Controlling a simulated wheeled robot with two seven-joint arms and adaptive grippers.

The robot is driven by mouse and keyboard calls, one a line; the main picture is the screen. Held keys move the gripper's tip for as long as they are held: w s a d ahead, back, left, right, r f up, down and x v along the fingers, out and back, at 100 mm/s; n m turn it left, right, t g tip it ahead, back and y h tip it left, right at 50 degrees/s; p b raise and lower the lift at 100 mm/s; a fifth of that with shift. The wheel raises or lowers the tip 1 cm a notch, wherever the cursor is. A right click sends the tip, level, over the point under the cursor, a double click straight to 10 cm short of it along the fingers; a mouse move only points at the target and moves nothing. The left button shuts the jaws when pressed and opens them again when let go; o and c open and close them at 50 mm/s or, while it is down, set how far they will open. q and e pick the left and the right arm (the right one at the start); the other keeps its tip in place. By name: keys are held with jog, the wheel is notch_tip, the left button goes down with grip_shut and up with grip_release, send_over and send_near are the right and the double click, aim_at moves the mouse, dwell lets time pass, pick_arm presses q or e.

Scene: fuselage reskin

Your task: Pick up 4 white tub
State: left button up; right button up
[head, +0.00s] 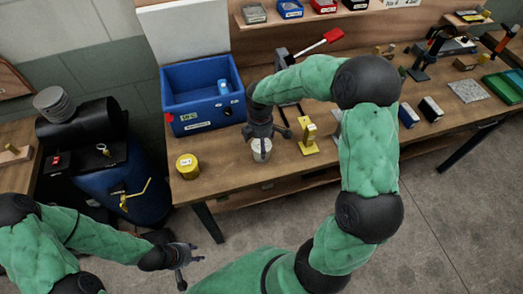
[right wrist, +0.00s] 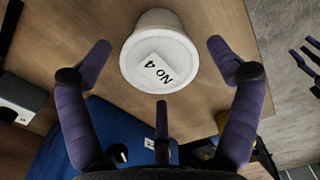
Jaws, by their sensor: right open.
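The white tub (head: 261,151) stands upright on the workbench near its front edge. In the right wrist view its lid, with a label reading "No 4", shows at the top middle (right wrist: 160,52). My right gripper (head: 261,134) is just above the tub. In the right wrist view its open fingers (right wrist: 159,62) are spread to either side of the tub, with a gap on each side and a third finger below. My left gripper (head: 188,266) hangs low over the floor in front of the bench, fingers spread and empty.
A blue bin (head: 203,125) stands behind left of the tub. A yellow tub (head: 187,166) sits at the bench's left front. A yellow stand (head: 308,140) is close to the right of the white tub. A blue barrel (head: 125,185) stands left of the bench.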

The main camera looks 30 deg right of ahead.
notch_tip(320, 180, down, 5)
jog(key=shift+a+r+b, duration=0.1)
jog(key=shift+r+b, duration=0.1)
jog(key=shift+b, duration=0.35)
jog(key=c, duration=1.4)
